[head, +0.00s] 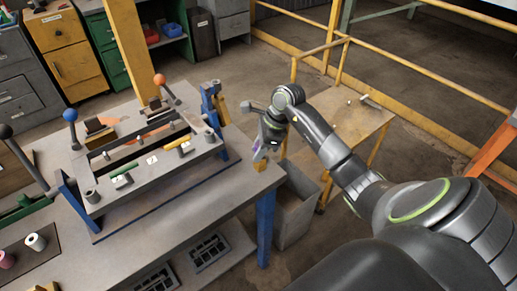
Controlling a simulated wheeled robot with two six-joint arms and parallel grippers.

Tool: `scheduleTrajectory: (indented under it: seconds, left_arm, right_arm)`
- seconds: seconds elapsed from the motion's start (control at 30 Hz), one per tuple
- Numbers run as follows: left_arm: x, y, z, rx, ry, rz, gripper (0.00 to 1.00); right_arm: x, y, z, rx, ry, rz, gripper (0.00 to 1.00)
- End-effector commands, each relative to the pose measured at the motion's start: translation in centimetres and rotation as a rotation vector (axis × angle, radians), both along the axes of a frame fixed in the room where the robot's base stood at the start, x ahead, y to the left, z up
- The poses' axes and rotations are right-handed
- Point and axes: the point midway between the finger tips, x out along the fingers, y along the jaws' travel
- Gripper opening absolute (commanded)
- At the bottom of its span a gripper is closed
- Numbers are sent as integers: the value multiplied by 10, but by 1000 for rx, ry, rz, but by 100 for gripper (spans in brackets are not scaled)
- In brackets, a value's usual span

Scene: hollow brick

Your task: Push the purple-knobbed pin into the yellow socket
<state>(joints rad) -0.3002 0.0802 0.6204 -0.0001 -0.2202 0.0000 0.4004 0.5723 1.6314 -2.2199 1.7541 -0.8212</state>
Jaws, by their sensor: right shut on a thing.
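My right gripper (263,150) is above the right corner of the workbench (185,213). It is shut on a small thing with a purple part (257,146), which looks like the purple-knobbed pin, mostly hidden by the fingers. A small yellow block (260,166), likely the yellow socket, is just below the fingertips at the bench's edge. I cannot tell whether the pin touches or enters it. My left gripper is not in view.
A grey fixture (97,206) with ball-topped levers, a green bar (124,170) and a yellow bar (184,148) stands on the bench, left of my gripper. A grey bin (296,215) and a yellow-framed table (355,125) stand to the right.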

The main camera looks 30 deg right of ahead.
Motion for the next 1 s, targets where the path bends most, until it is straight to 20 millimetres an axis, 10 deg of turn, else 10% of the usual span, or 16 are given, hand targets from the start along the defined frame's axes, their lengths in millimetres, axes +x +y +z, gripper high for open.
scheduleTrajectory:
  seconds: [0.5, 0.53, 0.7, 1.0]
  left_arm:
    - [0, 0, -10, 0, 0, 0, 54]
    - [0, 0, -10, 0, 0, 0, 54]
    - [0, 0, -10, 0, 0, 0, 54]
    - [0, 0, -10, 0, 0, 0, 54]
  right_arm:
    - [0, 0, -10, 0, 0, 0, 5]
    - [0, 0, -10, 0, 0, 0, 29]
    - [-1, 0, -10, 0, 2, 0, 52]
    - [0, 0, -8, 0, 0, 0, 54]
